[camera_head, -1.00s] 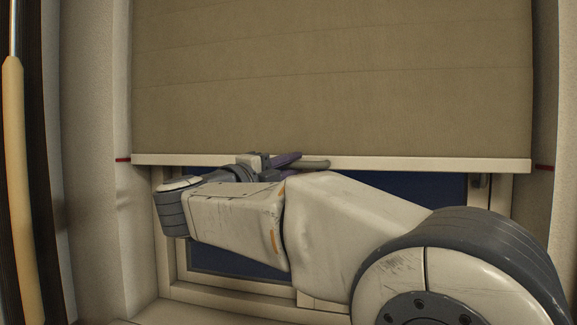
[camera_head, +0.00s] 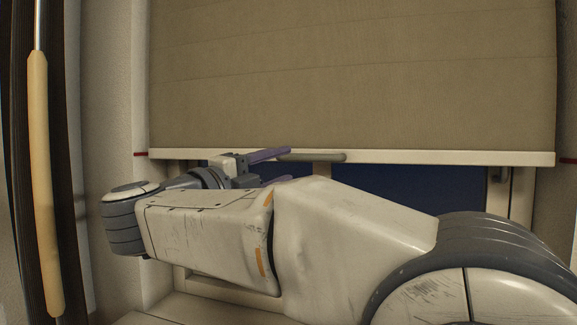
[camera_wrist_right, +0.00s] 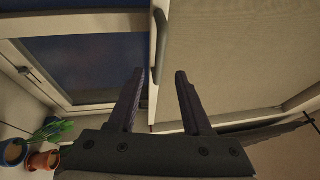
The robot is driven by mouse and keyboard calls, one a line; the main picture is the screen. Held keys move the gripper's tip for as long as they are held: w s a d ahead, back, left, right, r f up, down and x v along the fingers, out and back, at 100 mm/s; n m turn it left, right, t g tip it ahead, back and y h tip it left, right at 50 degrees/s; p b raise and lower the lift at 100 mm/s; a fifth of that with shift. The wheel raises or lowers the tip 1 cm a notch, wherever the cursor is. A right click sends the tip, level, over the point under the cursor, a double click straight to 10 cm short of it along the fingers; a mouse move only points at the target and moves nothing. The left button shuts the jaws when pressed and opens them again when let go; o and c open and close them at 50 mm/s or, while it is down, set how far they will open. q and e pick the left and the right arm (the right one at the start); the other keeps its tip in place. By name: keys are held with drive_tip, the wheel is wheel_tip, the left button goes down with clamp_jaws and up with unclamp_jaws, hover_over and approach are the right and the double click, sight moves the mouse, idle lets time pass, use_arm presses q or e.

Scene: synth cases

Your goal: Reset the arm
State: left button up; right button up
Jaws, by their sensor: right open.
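My right arm reaches across the head view from the lower right. Its gripper (camera_head: 280,167) has two purple fingers spread apart, with nothing between them. It is by the bottom bar (camera_head: 450,157) of a beige roller blind (camera_head: 350,75), just left of the bar's grey handle (camera_head: 318,157). In the right wrist view the open fingers (camera_wrist_right: 160,78) point toward the handle (camera_wrist_right: 161,45), which appears just beyond the fingertips. Whether a finger touches it is unclear. My left gripper is not in view.
The blind covers most of the window; dark glass (camera_head: 400,182) shows below its bar. A pole with a pale grip (camera_head: 42,180) stands at the left. Potted plants (camera_wrist_right: 44,160) show at the lower left of the wrist view.

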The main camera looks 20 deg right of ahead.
drive_tip(key=v, duration=0.2)
drive_tip(key=shift+s+a, duration=0.15)
drive_tip(key=shift+a, duration=0.05)
